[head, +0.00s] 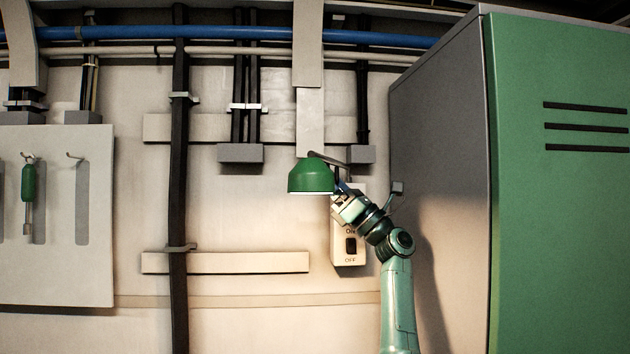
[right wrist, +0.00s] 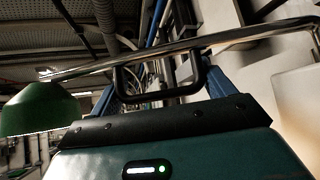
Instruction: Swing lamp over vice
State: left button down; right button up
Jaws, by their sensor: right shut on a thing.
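The lamp has a green shade (head: 311,177) that hangs open side down near the middle of the head view. Its metal arm (head: 329,160) runs from the shade towards the wall at the right. In the right wrist view the shade (right wrist: 42,110) is at the left and the shiny arm (right wrist: 190,45) crosses the top, with a black loop handle (right wrist: 160,97) below it. My right gripper (head: 342,187) is just right of the shade, its blue fingers shut on the handle. No vice is in view. My left gripper is not in view.
A switch box marked ON and OFF (head: 349,249) is on the wall behind my right arm. A green and grey cabinet (head: 555,200) stands close on the right. A panel (head: 75,270) with a green-handled screwdriver (head: 28,185) hangs at the left. The wall between carries dark vertical conduits (head: 179,210).

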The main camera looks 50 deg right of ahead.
jog(key=shift+s+d+n+g+y, duration=0.15)
jog(key=shift+s+n+g+y, duration=0.15)
jog(key=shift+s+y, duration=0.25)
jog(key=shift+w+y, duration=0.1)
jog(key=shift+y, duration=0.25)
jog(key=o, duration=1.3)
